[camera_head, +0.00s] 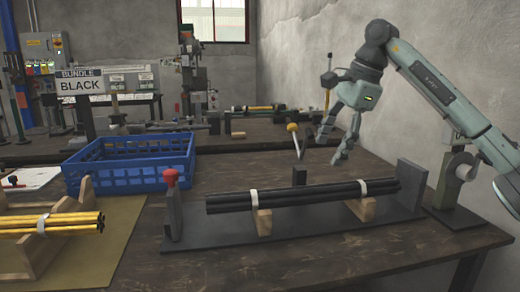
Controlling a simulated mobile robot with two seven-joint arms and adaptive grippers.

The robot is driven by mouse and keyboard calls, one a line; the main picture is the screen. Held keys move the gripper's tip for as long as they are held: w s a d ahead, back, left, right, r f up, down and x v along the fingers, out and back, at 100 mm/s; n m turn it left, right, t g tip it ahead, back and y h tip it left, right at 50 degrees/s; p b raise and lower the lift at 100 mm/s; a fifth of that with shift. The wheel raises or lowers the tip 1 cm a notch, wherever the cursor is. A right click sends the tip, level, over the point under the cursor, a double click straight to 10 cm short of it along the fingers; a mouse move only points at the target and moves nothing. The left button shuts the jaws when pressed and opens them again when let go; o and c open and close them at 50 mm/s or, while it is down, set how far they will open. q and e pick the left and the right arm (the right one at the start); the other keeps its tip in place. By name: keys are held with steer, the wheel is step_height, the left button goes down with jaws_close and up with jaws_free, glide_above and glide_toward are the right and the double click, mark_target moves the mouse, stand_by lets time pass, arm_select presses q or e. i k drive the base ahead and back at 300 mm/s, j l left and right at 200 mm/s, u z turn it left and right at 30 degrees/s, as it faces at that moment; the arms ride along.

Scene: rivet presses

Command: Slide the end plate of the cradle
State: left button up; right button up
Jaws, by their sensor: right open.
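The cradle has a dark flat base (300,226) on the table. A bundle of black rods (320,193) lies across its wooden supports (262,222), with light bands around the rods. An upright dark end plate (174,212) with a red knob (170,178) stands at the left end, with a gap to the rod ends. Another upright dark end plate (411,184) stands at the right end, close to the rods. My right gripper (330,150) is open and empty, above and behind the right half of the bundle. My left gripper is out of view.
A yellow-tipped lever (294,130) rises behind the cradle, left of my right gripper. A blue crate (132,170) stands behind left. Yellow rods (50,223) lie in a wooden holder at left. A sign (80,84) reads "BUNDLE BLACK".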

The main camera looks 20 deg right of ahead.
mark_target(172, 225)
steer(key=k, duration=1)
